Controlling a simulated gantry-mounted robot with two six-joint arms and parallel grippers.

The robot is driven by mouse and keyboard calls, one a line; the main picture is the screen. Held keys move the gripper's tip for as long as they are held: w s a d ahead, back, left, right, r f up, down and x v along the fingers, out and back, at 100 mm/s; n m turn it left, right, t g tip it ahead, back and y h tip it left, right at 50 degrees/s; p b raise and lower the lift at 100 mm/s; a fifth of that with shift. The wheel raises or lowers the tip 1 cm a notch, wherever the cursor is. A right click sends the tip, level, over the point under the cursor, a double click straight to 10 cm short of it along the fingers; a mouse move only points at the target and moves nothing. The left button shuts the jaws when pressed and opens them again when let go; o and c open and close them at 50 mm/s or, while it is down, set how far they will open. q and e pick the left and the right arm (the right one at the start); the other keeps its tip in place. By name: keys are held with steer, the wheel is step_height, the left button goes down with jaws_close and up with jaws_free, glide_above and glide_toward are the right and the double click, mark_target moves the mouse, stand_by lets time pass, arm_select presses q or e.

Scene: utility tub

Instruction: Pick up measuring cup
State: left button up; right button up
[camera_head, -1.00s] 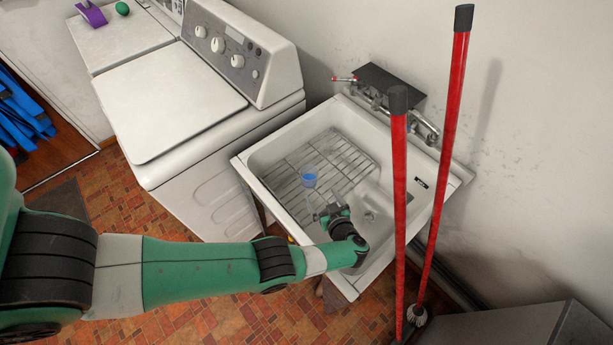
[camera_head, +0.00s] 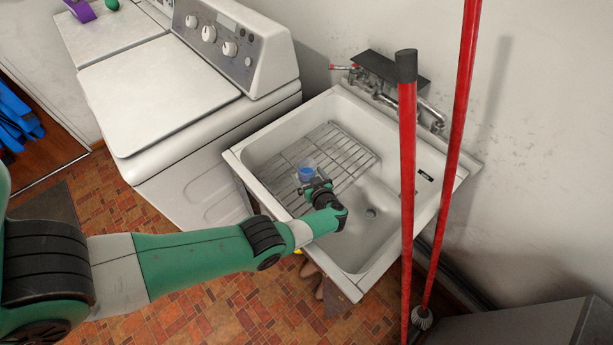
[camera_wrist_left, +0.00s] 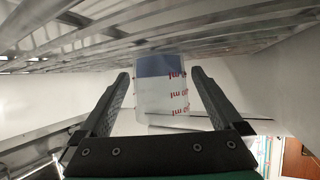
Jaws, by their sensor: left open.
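The measuring cup (camera_head: 307,171) is a small clear cup with blue in it, standing at the wire rack in the utility tub. In the left wrist view the cup (camera_wrist_left: 160,98) shows red markings and sits between the two fingers. My left gripper (camera_head: 309,186) is open and right at the cup, on its near side. In the wrist view the gripper (camera_wrist_left: 160,76) has one finger on each side of the cup, with a narrow gap visible. The cup's lower part is partly hidden by my gripper in the head view. My right gripper is not seen.
The tub (camera_head: 250,172) has raised walls around the wire rack (camera_head: 342,150). A faucet (camera_head: 400,100) is at the back. Two red poles (camera_head: 407,180) stand in front of the tub's right side. A washer (camera_head: 165,95) stands to the left.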

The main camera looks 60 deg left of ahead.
mark_target(304, 163)
arm_select(q)
steer(key=shift+d, duration=0.1)
steer(key=shift+c, duration=0.2)
steer(key=c, duration=1.3)
steer(key=shift+r, duration=0.1)
steer(key=shift+r+p, duration=0.65)
steer(key=shift+p, duration=0.05)
step_height(304, 163, up, 3)
steer(key=p, duration=0.3)
steer(key=shift+d+f, duration=0.1)
steer(key=shift+f, duration=0.05)
steer(key=shift+s+d+r+p, duration=1.05)
steer(key=shift+d+r+p, duration=0.45)
steer(key=shift+d+p, duration=0.6)
steer(key=shift+s+d+r+p, duration=1.05)
steer(key=shift+d+r+p, duration=0.4)
steer(key=shift+d+p, duration=0.65)
steer(key=shift+s+d+r+p, duration=1.05)
steer(key=shift+d+r+p, duration=0.45)
steer(key=shift+d+p, duration=0.6)
